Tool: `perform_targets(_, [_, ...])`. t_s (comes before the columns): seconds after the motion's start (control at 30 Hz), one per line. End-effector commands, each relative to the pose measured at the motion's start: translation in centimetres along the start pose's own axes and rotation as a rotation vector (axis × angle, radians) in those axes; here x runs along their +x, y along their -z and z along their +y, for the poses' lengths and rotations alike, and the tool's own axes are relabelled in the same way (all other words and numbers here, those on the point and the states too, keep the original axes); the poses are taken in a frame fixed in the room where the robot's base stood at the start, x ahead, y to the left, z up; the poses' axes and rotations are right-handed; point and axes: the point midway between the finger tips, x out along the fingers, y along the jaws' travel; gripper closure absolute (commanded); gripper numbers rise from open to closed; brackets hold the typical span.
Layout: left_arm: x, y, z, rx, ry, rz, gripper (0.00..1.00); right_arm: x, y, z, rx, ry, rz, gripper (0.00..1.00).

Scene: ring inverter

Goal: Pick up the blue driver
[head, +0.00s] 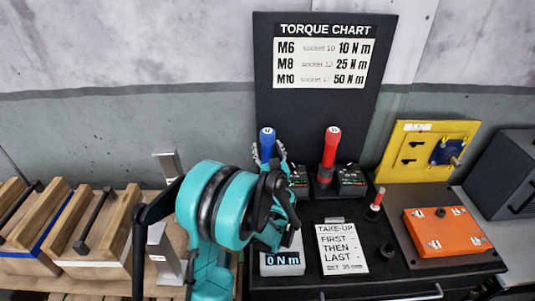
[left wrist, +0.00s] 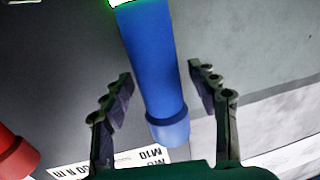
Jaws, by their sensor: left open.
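The blue driver (head: 267,137) stands upright at the left of the black station, and its lower part is hidden behind my left gripper in the head view. My left gripper (head: 269,152) is open, with a finger showing on either side of the blue handle. In the left wrist view, the blue driver (left wrist: 155,60) lies between the two spread fingers of the left gripper (left wrist: 160,75), with a visible gap on each side. My right gripper is not in view.
A red driver (head: 331,148) stands just right of the blue one. Behind is a torque chart board (head: 325,125). In front are a 0 N m display (head: 283,262) and a take-up card (head: 342,249). An orange block (head: 447,232) and yellow panel (head: 420,150) are at right; wooden boxes (head: 100,235) at left.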

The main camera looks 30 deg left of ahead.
Motion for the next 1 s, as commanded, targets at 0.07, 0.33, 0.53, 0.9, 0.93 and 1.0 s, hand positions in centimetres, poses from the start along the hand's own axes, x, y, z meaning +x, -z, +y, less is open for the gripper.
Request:
perform_targets(0.07, [0.0, 0.0, 0.0, 0.000, 0.000, 0.000, 0.41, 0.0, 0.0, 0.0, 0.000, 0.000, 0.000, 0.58])
perform_targets(0.33, [-0.1, 0.0, 0.0, 0.000, 0.000, 0.000, 1.00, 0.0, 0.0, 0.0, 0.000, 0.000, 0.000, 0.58])
perform_targets(0.53, [-0.1, 0.1, 0.0, 0.001, 0.000, 0.001, 1.00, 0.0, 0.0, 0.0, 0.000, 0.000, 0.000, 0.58])
perform_targets(0.9, [-0.1, 2.0, 0.0, 0.001, 0.000, 0.001, 1.00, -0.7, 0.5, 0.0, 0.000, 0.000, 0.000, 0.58])
perform_targets(0.93, [-0.1, 2.4, 0.0, 0.001, 0.000, 0.001, 1.00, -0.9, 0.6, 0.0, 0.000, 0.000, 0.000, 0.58])
perform_targets(1.0, [-0.1, 3.5, 0.0, 0.001, 0.000, 0.001, 1.00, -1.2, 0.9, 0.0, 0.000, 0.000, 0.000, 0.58])
